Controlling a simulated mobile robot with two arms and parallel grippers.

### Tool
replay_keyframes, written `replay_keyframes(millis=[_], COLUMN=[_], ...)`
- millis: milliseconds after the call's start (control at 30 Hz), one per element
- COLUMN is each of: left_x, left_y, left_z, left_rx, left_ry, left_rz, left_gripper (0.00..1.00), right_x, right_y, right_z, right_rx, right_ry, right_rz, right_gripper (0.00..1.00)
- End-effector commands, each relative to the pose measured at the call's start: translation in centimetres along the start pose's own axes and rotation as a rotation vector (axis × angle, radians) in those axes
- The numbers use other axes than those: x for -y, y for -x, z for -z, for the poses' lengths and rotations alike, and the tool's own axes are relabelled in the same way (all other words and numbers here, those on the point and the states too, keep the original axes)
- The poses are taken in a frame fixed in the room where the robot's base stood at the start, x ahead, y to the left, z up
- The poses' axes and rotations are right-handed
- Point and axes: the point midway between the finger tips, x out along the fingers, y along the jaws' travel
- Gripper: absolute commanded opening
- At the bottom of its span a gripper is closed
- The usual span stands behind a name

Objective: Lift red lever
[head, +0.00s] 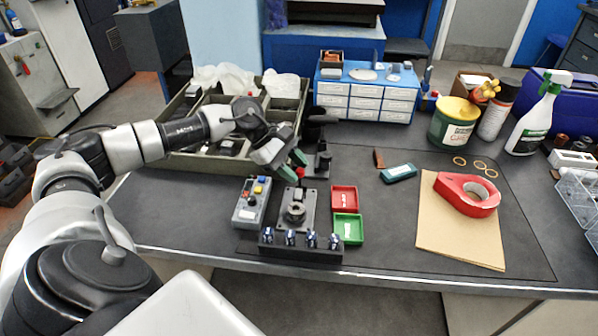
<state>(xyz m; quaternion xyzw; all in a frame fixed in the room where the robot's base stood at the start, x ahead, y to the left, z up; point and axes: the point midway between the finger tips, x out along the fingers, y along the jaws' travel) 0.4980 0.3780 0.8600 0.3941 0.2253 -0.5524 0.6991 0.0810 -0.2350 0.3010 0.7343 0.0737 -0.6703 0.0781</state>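My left gripper (282,158) hangs over the middle of the bench, coming in from the left and angled down to the right. A small red piece (299,157), which may be the red lever's end, shows right at its fingertips. A small green piece (287,172) shows just below it. A black upright stand (322,160) is close to the right of the fingertips. The gripper partly hides this spot, so I cannot tell whether its fingers touch or hold the red piece. My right gripper is not in view.
In front are a grey button box (251,204), a dark fixture (296,209), a knob rack (300,245), a red tray (344,197) and a green tray (348,229). Behind is a divided crate (180,158). A tape dispenser (467,193) lies on brown card (450,240) at right.

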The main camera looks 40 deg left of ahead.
Motion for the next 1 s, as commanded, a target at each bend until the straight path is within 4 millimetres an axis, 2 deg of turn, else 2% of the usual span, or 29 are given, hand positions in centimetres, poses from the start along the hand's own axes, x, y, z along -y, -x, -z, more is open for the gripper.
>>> replay_keyframes(millis=[200, 400, 633, 1000], left_x=[0.0, 0.0, 0.0, 0.0], left_y=[4.6, 7.8, 9.0, 8.9], left_z=[0.1, 0.1, 0.0, 0.0], left_rx=[-0.003, -0.001, 0.001, 0.001], left_ry=[0.0, 0.001, -0.002, -0.001], left_rz=[-0.003, -0.002, -0.002, -0.002], left_gripper=[0.35, 0.35, 0.35, 0.35], right_x=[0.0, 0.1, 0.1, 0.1], right_y=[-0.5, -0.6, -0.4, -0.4], right_z=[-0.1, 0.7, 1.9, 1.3], right_rx=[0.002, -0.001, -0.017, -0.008], right_ry=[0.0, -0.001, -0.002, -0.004], right_rz=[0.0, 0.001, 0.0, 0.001], right_gripper=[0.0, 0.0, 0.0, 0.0])
